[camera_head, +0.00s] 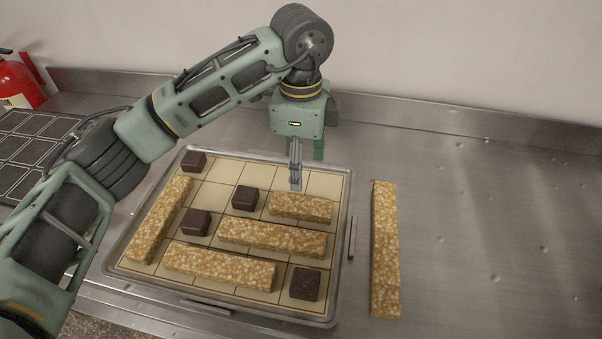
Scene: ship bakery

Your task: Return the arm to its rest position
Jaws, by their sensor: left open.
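My left arm comes in from the left and reaches over a metal tray (346,200) with a cream gridded surface. My left gripper (296,182) points down over the tray's far right part, just behind a short grainy bar (301,207). It is open, and nothing shows between its fingers. I cannot tell whether its tips touch the tray. My right gripper is not in view.
The tray also holds other grainy bars (271,238) and several dark brown cubes (305,284). A long grainy bar (385,250) lies on the steel counter (480,230) right of the tray. A red extinguisher (20,82) and dark grid panel (30,135) are left.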

